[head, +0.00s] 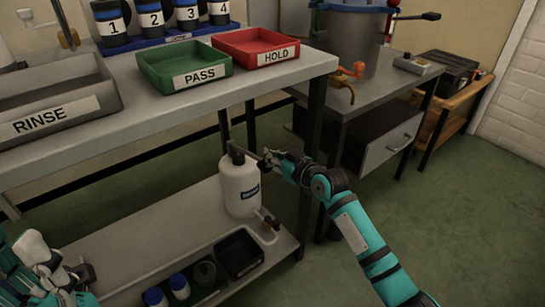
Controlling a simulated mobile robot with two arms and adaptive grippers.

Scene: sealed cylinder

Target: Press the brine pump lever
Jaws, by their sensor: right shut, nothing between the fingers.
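The brine pump looks to be the white canister (240,190) on the lower shelf, with a dark label and a dark top. A thin bar, probably its lever (247,153), runs from the top toward my right gripper. My right gripper (268,161) is shut and empty, beside the canister's top on its right. It overlaps the end of the bar in the picture; I cannot tell whether they touch. My left arm is at the lower left, and its gripper (88,277) is partly cut off, its fingers unclear.
Above the shelf, the bench carries a grey RINSE tray (100,103), a green PASS tray (158,82) and a red HOLD tray (305,52). A black bin (262,262) and small jars stand before the canister. A bench leg (308,165) is close by my right gripper.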

